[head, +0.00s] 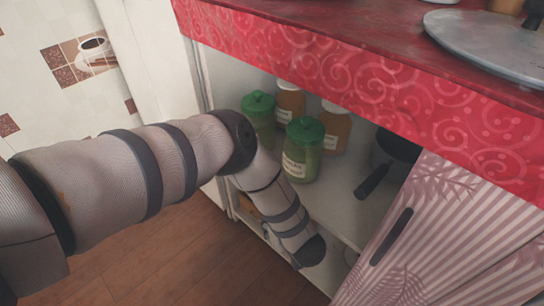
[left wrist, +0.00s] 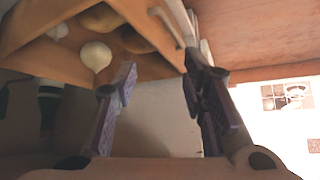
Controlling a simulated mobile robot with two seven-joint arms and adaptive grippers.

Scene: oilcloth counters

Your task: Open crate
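In the left wrist view a wooden crate (left wrist: 48,62) fills the upper left. Pale, rounded things like onions or potatoes (left wrist: 97,55) lie in it. My left gripper (left wrist: 160,64) is open, its two purple-padded fingers apart. Its fingertips are close to the crate's near wooden edge; I cannot tell whether they touch it. In the head view my left arm reaches down into the open lower part of the cabinet, and its gripper is hidden. A small brown patch (head: 249,206) behind the arm may be the crate. My right gripper is not in view.
Green-lidded jars (head: 303,150) and orange jars (head: 335,128) stand on the shelf (head: 335,207) beside my arm. A dark pan (head: 397,148) is to their right. A striped cabinet door (head: 440,235) borders the opening. The red counter (head: 330,25) overhangs it. Wooden floor (head: 150,250) is clear at left.

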